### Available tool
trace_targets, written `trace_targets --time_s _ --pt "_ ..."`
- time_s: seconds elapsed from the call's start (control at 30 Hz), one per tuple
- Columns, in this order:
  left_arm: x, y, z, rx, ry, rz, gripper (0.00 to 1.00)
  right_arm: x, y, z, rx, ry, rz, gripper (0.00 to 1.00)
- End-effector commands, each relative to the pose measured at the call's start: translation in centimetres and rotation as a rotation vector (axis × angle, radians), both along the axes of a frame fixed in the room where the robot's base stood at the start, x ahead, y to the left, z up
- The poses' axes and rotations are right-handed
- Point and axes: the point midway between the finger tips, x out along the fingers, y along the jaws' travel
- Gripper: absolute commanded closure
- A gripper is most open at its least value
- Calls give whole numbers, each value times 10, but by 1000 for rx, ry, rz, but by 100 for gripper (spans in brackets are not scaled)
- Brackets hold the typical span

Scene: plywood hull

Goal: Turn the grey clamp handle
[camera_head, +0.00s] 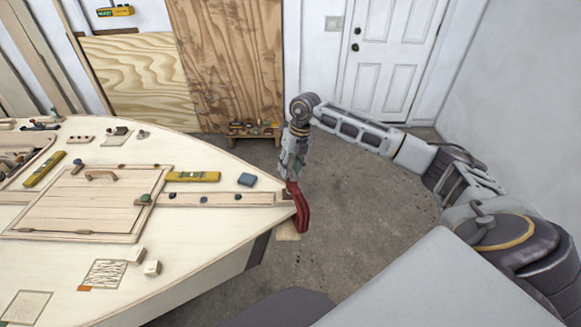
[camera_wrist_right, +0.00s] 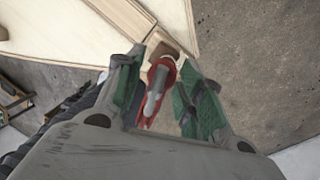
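A red clamp (camera_head: 302,208) sits at the pointed tip of the plywood hull (camera_head: 205,248). In the right wrist view, the clamp's grey handle (camera_wrist_right: 154,92) stands out towards the camera from its red body (camera_wrist_right: 164,63). My right gripper (camera_head: 291,178) reaches down over the hull tip, right above the clamp. In the right wrist view, the two green-padded fingers of this gripper (camera_wrist_right: 158,70) are apart, with the grey handle between them. A gap shows on both sides of the handle. In the head view, the gripper hides the handle. My left gripper is not in view.
A wooden hatch (camera_head: 85,208) with a handle is at left. A low wooden rack (camera_head: 254,130) stands behind the hull. The concrete floor (camera_head: 350,225) right of the tip is clear.

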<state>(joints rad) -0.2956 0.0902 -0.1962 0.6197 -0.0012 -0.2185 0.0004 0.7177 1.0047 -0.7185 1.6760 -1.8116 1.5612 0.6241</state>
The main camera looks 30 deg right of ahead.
Motion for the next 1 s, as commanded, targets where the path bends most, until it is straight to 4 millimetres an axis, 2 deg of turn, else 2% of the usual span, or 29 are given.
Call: trace_targets --time_s 0.17,0.47,0.67,1.0 --pt "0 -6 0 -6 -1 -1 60 0 0 0 -1 0 -1 62" --pt "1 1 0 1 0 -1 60 0 -2 9 -1 -2 -1 62" --pt "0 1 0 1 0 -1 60 0 -7 30 -1 -3 -2 62" --pt "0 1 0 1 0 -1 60 -2 -17 79 -1 -3 -1 62"
